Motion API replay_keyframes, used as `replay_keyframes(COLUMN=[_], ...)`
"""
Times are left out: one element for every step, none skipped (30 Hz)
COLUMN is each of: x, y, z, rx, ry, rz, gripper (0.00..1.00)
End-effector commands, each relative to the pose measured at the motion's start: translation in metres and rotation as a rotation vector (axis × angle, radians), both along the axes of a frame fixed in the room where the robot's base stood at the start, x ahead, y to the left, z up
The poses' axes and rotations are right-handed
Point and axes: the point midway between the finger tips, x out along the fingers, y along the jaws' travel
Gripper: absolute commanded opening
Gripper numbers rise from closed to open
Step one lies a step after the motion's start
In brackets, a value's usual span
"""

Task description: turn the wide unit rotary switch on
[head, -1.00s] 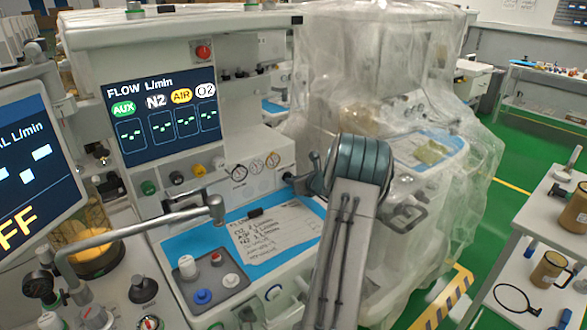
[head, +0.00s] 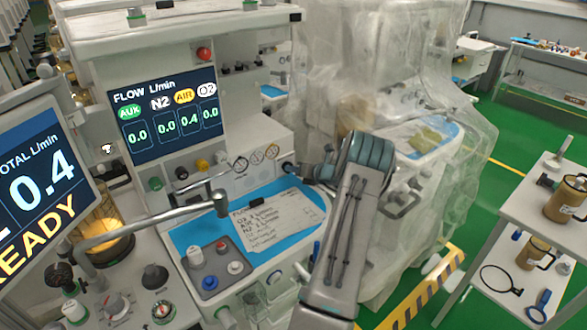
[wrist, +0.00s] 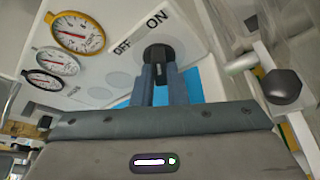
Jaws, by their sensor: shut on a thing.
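The wide unit (head: 220,45) stands at the left with a lit flow display (head: 165,118) reading 0.0, 0.0, 0.4 and 0.0. The screen at the far left (head: 40,190) shows 0.4 and READY. The black rotary switch (wrist: 158,54) is on the white panel in the wrist view, with OFF to its left and ON above it. My gripper (wrist: 155,74) is shut on the switch's handle, and its fingers partly hide it. In the head view, my gripper (head: 305,171) reaches left to the panel's right end.
Several gauges (wrist: 79,32) sit beside the switch on the panel. A metal arm (head: 150,222) crosses in front of the blue worktop (head: 190,233) with a paper note (head: 275,220). A plastic-covered unit (head: 400,60) stands close behind my arm. A cart with brown jugs (head: 565,200) is at right.

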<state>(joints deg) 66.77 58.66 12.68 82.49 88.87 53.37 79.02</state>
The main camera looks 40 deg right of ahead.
Motion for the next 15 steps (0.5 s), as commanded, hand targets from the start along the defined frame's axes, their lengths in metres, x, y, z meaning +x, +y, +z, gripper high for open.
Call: replay_keyframes(x=[-0.0003, -0.0003, -0.0003, -0.0003, -0.0003, -0.0003, -0.0003, -0.0003, -0.0003, -0.0003, -0.0003, -0.0003, -0.0003, -0.0003, -0.0003], y=[-0.0007, -0.0007, -0.0007, -0.0007, -0.0007, -0.0007, -0.0007, -0.0007, -0.0007, -0.0007, -0.0007, -0.0008, -0.0008, -0.0007, -0.0007], z=[0.0004, 0.0003, 0.0001, 0.0, 0.0, 0.0, 0.0, 0.0, 0.0, 0.0, 0.0, 0.0001, 0.0001, 0.0001, 0.0001], rx=[0.005, 0.007, 0.008, 0.009, 0.009, 0.009, 0.009, 0.009, 0.009, 0.009, 0.009, 0.009, 0.009, 0.009, 0.009], ry=[-0.001, -0.001, -0.001, -0.001, -0.001, -0.001, -0.001, -0.001, -0.001, -0.001, -0.001, -0.001, -0.001, -0.001, -0.001], rz=[-0.001, -0.002, -0.002, -0.002, -0.002, -0.002, -0.002, -0.002, -0.002, -0.002, -0.002, -0.002, -0.002, -0.002, -0.002], gripper=[0.0, 0.0, 0.0, 0.0, 0.0, 0.0, 0.0, 0.0, 0.0, 0.0, 0.0, 0.0, 0.15, 0.24, 0.35])
